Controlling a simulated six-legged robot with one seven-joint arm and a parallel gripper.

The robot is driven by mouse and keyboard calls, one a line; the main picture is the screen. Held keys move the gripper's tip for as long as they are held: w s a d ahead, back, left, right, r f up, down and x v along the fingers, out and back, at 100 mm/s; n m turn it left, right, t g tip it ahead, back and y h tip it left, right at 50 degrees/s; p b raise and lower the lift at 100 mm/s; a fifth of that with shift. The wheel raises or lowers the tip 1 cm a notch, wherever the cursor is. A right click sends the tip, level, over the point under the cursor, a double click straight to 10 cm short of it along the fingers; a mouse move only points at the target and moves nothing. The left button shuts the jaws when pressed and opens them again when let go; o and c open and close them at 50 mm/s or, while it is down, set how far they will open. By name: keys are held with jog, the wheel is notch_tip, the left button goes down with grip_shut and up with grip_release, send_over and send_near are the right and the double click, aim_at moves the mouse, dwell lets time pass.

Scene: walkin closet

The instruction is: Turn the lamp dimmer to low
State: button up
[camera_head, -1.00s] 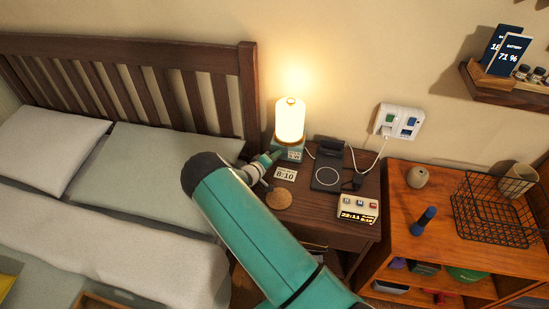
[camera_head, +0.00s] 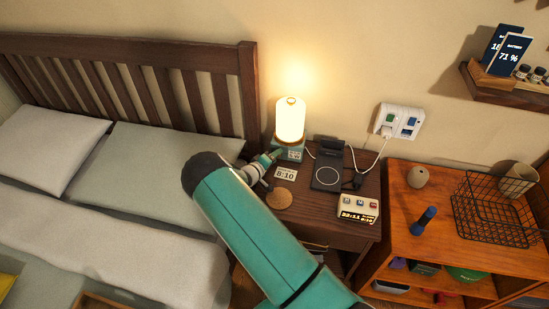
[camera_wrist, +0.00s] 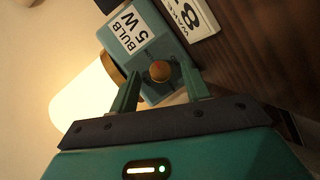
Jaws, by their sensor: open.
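The lamp (camera_head: 290,121) glows on the nightstand, with a bright cylindrical shade above a teal base (camera_head: 288,153). In the wrist view the lamp base (camera_wrist: 117,68) carries a label reading "BULB 5 W". A small round orange-brown dimmer knob (camera_wrist: 160,71) sits on the base's face. My gripper (camera_wrist: 158,88) is open, with one teal finger on each side of the knob in the picture. I cannot tell whether either finger touches it. In the head view my gripper (camera_head: 275,156) is at the lamp base, and the knob is hidden there.
On the nightstand (camera_head: 318,215) are a card reading 8:10 (camera_head: 285,173), a round cork coaster (camera_head: 279,198), a dark charging stand (camera_head: 327,176) and a digital clock (camera_head: 357,209). A wall outlet (camera_head: 399,121) has a plugged cord. The bed (camera_head: 150,180) is at left, an orange shelf (camera_head: 400,235) at right.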

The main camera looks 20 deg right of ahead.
jog(key=v, duration=1.3)
jog(key=shift+a, duration=0.25)
jog(key=shift+s, duration=0.1)
jog(key=shift+d, duration=0.1)
